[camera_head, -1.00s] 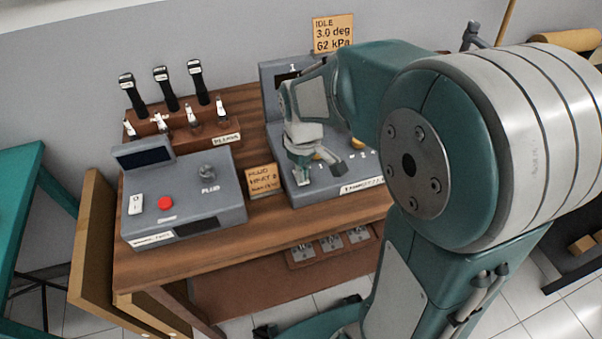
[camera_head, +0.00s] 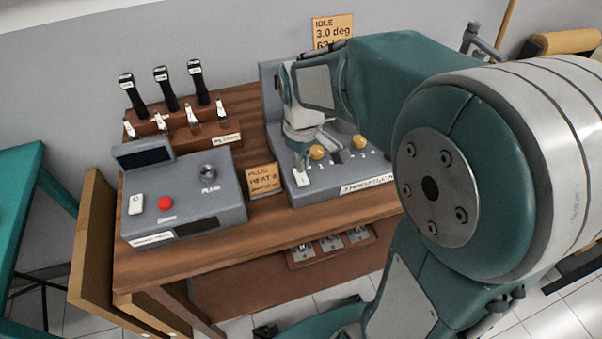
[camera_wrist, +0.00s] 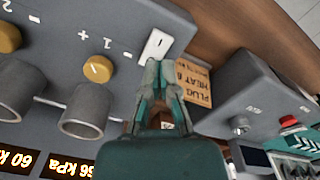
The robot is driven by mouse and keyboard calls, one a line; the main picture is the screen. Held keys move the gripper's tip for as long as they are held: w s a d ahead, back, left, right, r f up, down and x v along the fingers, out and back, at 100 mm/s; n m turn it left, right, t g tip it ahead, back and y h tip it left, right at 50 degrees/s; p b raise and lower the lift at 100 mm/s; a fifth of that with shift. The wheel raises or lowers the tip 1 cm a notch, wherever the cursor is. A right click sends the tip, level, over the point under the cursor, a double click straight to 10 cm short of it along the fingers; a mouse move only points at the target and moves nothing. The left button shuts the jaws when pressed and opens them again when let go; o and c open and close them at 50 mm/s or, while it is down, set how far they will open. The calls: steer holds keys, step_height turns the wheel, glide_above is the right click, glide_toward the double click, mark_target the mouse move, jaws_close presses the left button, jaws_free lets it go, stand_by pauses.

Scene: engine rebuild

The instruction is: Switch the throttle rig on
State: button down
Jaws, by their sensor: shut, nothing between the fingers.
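The throttle rig (camera_head: 350,187) is a grey console on the right half of the wooden bench, with a label on its front edge. Its white rocker switch (camera_head: 300,178) is at the left front corner of the panel; it also shows in the wrist view (camera_wrist: 156,46). Yellow knobs (camera_head: 317,152) stand to its right, marked with minus and plus. My gripper (camera_wrist: 160,66) is shut and empty, its fingertips at the near edge of the switch. I cannot tell whether they touch it. In the head view my gripper (camera_head: 301,160) is just behind the switch, and my arm hides the back of the rig.
A grey box with a red button (camera_head: 165,203) and a dial stands on the left. A tan note card (camera_head: 263,180) stands between it and the rig. Black-handled tools (camera_head: 165,88) stand in a wooden rack behind. A card on the wall reads IDLE, 3.0 deg (camera_head: 332,30).

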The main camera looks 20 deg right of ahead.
mark_target(303, 182)
steer(key=shift+r, duration=1.6)
steer(key=shift+s+r, duration=0.25)
steer(key=s+r+m+t, duration=0.2)
steer(key=s+m, duration=0.1)
steer(key=s, duration=0.4)
steer(key=s+r+m+t, duration=0.3)
steer(key=s, duration=0.3)
steer(key=shift+s+t, duration=0.3)
steer(key=shift+s, duration=0.05)
